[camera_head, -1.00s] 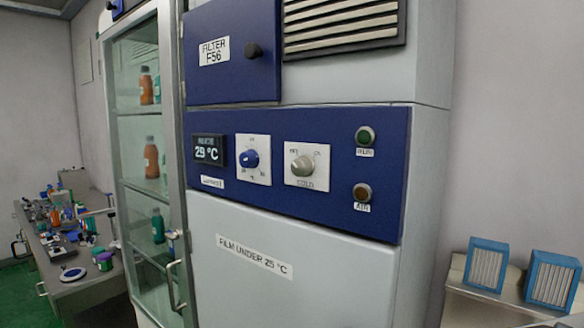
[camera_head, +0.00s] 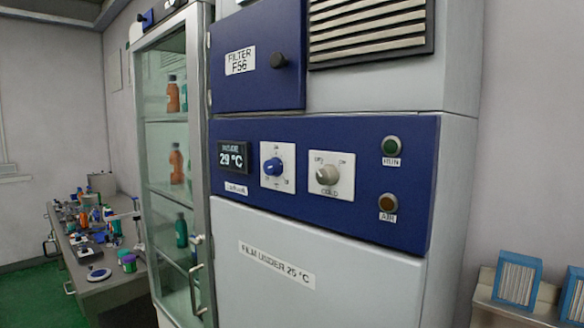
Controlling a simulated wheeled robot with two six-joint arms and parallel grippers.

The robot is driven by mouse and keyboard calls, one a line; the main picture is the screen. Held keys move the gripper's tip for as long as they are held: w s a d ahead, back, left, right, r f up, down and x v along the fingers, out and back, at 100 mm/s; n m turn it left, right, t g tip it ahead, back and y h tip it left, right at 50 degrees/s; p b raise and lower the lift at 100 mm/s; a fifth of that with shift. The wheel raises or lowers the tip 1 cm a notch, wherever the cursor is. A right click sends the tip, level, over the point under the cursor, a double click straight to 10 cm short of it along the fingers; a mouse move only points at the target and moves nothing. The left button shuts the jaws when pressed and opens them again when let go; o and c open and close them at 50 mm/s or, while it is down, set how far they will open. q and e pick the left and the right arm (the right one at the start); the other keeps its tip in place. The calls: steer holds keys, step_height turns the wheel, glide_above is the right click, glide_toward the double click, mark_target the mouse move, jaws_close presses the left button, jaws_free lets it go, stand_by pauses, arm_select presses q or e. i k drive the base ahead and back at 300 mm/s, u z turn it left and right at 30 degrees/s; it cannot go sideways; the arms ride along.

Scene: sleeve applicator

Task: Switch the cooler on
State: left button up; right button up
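The cooler (camera_head: 310,265) is a tall grey-white cabinet with a blue control panel (camera_head: 340,215) across its upper front. A small dark display (camera_head: 232,157) on the panel reads 29 °C. A blue knob (camera_head: 273,167) sits on a white plate with marks around it. To its right a cream knob (camera_head: 327,174) sits on a white plate labelled COLD, with small words at upper left and upper right. A green round lamp or button (camera_head: 391,146) and a brown one (camera_head: 387,202) sit at the panel's right, neither clearly lit. Neither gripper is in view.
A blue filter door (camera_head: 257,62) with a dark knob and a vent (camera_head: 371,32) are above the panel. A glass-door cabinet (camera_head: 172,160) with bottles stands at left, beside a cluttered bench (camera_head: 110,285). Blue-framed filters (camera_head: 517,281) stand on a shelf at lower right.

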mark_target(327, 175)
steer(key=z, duration=2.6)
steer(key=k, duration=0.95)
steer(key=u, duration=1.95)
steer(key=i, duration=0.2)
steer(key=z, duration=0.15)
